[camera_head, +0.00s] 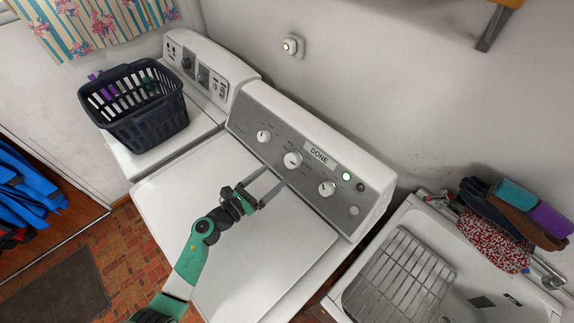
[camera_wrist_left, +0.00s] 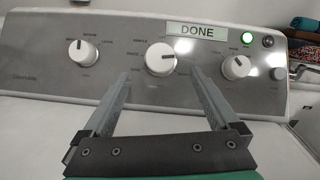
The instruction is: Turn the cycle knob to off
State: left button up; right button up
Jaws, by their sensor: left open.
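The machine's grey control panel (camera_head: 330,152) carries three white knobs. The larger middle knob (camera_head: 293,160) sits below the DONE display (camera_head: 320,156), and small labels surround it. I cannot read which knob is marked cycle. The left knob (camera_head: 264,135) and right knob (camera_head: 327,188) are smaller. My left gripper (camera_head: 275,175) is open and empty, over the white top in front of the middle knob. In the left wrist view, the middle knob (camera_wrist_left: 161,60) shows between the two fingertips (camera_wrist_left: 157,77), beyond them and apart. My right gripper is not in view.
A green light (camera_head: 346,177) glows beside the display. A second white machine with a dark laundry basket (camera_head: 140,115) stands to the left. A sink with a wire rack (camera_head: 400,275) is at the right. The space before the panel is clear.

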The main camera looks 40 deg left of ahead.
aim_at(289, 163)
pick_arm(q)
jog(key=w+b, duration=0.1)
jog(key=w, duration=0.6)
jog(key=c, duration=1.4)
jog(key=shift+o, duration=0.2)
